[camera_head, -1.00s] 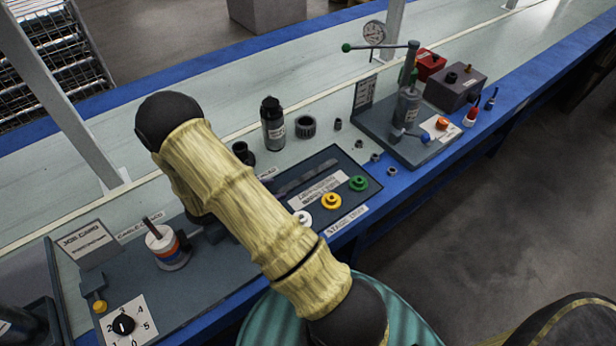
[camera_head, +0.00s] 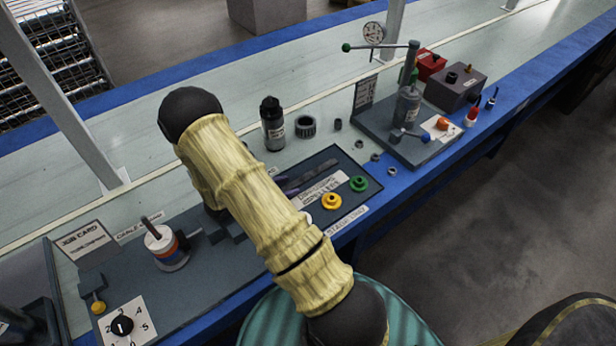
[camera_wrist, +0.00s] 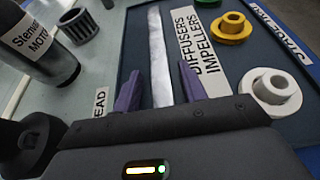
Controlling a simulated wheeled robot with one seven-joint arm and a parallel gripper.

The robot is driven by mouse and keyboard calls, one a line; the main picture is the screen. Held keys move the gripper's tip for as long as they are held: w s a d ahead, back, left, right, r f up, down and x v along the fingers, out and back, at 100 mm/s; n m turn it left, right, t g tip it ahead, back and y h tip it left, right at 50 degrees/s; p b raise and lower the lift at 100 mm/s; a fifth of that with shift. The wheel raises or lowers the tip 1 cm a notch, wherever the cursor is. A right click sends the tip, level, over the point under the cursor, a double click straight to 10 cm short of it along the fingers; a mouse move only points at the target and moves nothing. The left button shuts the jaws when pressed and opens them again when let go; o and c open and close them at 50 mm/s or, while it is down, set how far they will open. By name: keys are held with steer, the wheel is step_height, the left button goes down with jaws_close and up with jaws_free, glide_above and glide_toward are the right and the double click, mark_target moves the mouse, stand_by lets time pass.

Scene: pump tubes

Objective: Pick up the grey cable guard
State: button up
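The grey cable guard (camera_wrist: 159,60) is a long, narrow strip lying on the dark tray, beside the diffusers and impellers label. In the head view its far end (camera_head: 326,165) shows past my arm. My gripper (camera_wrist: 160,90) is open, with one purple finger on each side of the strip. The fingers look apart from it, and the height gap is hard to tell. The strip's near end is hidden behind the gripper body. In the head view, purple fingertips (camera_head: 290,186) just show beside my sleeve.
On the tray (camera_head: 352,160) sit a yellow impeller (camera_head: 331,202), a green one (camera_head: 358,184) and a white one (camera_wrist: 277,92) close right of my gripper. A hand press (camera_head: 406,110) stands right.

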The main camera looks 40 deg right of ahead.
jaws_close()
steer(key=shift+r, duration=0.1)
step_height(320, 180, up, 10)
steer(key=p, duration=0.1)
steer(key=shift+p, duration=0.4)
